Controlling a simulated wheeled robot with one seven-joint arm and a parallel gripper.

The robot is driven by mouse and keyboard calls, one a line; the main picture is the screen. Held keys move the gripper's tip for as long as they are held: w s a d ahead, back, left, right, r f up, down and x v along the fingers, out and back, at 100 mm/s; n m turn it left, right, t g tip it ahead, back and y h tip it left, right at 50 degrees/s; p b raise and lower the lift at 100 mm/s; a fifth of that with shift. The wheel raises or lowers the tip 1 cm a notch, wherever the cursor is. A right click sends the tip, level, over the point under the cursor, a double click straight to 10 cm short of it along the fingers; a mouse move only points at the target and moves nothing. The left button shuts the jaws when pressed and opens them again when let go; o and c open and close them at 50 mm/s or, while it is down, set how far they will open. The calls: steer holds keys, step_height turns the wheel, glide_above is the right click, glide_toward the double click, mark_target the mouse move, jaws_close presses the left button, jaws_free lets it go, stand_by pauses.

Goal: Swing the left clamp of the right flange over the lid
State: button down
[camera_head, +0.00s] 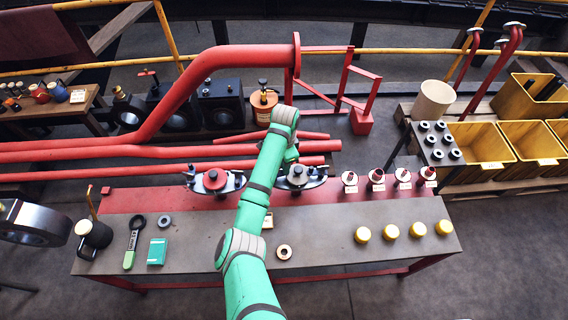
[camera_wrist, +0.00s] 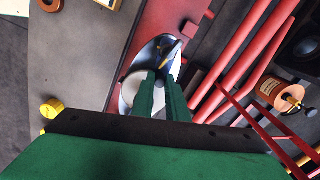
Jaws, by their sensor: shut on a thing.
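The right flange (camera_head: 301,184) sits on the red strip along the back of the bench, with a grey round lid (camera_head: 298,174) on it. In the wrist view the lid (camera_wrist: 134,88) lies to the left of the fingers, partly covered by them. My gripper (camera_wrist: 160,76) is over the flange, its green fingers close together and shut on the left clamp (camera_wrist: 167,52). The metal clamp with a yellowish rod shows just past the fingertips. The exact grip point is hidden, and I cannot tell how far the clamp lies over the lid. In the head view my arm partly hides the clamp.
The left flange (camera_head: 214,181) with a red lid stands beside my arm. Thick red pipes (camera_head: 150,152) and an orange pot (camera_head: 263,103) lie behind. Small red-and-white fittings (camera_head: 376,178) and yellow caps (camera_head: 390,231) stand to the right.

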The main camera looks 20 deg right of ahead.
steer(key=shift+s+m, duration=0.35)
steer(key=shift+m, duration=0.65)
steer(key=c, duration=1.7)
jaws_free()
steer(key=shift+c, duration=0.2)
step_height(320, 180, up, 11)
steer(key=shift+f, duration=0.1)
